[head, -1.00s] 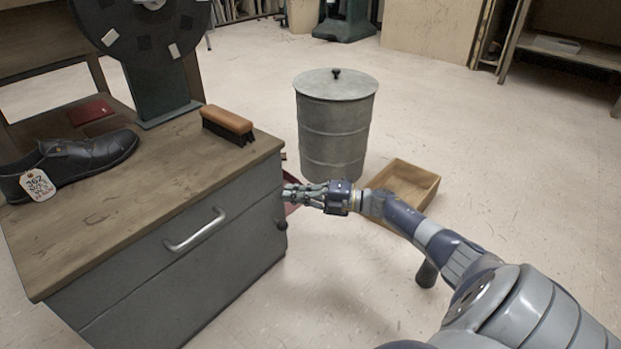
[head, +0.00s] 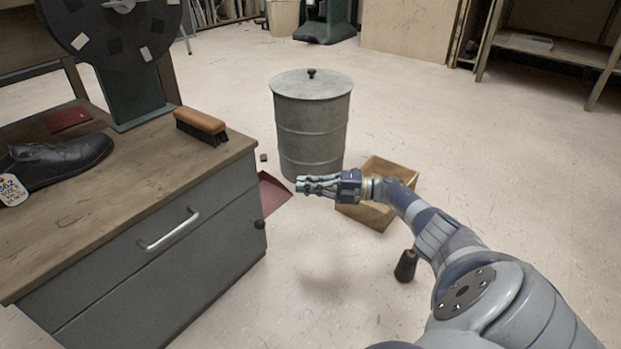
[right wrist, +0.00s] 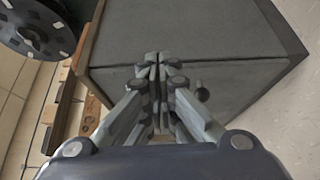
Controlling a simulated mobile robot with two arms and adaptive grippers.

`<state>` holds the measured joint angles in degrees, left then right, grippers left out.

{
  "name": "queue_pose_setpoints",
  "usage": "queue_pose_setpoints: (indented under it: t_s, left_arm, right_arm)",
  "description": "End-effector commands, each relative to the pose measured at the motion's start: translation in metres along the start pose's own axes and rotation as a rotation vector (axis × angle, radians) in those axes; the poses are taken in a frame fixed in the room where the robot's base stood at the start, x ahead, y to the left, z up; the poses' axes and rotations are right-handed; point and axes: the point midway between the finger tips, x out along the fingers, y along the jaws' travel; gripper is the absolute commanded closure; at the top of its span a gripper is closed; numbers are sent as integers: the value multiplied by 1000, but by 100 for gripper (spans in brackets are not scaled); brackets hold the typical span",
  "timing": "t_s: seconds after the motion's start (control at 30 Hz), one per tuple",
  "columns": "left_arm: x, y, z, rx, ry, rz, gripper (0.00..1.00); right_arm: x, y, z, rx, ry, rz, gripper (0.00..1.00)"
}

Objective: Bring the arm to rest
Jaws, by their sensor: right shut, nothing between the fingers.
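My right arm comes in from the lower right of the head view. Its gripper (head: 300,185) is shut and empty, held in the air between the grey cabinet (head: 150,275) and the wooden box (head: 372,215). Nothing shows between the fingers. My left gripper is not in view.
The cabinet top carries a brush (head: 201,125), a tagged black shoe (head: 62,162) and a dark wheel on a stand. A lidded metal drum (head: 312,125) stands behind the gripper. A dark-handled object (head: 406,266) is on the floor. The floor at right is open.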

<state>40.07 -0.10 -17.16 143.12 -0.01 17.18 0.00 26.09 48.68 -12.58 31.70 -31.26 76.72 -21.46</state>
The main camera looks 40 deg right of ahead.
Motion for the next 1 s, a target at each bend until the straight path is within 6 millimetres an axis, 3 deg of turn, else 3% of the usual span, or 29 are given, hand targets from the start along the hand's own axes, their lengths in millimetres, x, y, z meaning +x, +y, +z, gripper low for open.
queue_pose_setpoints:
  t_s: [0.4,0.57,0.67,0.77,0.9,1.0]
  left_arm:
    - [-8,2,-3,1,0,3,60]
    - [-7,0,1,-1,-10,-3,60]
    - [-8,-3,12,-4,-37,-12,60]
    - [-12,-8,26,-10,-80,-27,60]
    - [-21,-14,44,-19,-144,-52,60]
    - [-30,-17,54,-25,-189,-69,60]
  right_arm:
    - [-10,0,10,1,1,-1,100]
    - [1,3,0,10,23,13,100]
    - [29,12,-28,39,80,51,100]
    - [69,29,-77,95,166,121,100]
    - [117,66,-161,208,288,246,100]
    - [140,102,-221,300,367,343,100]
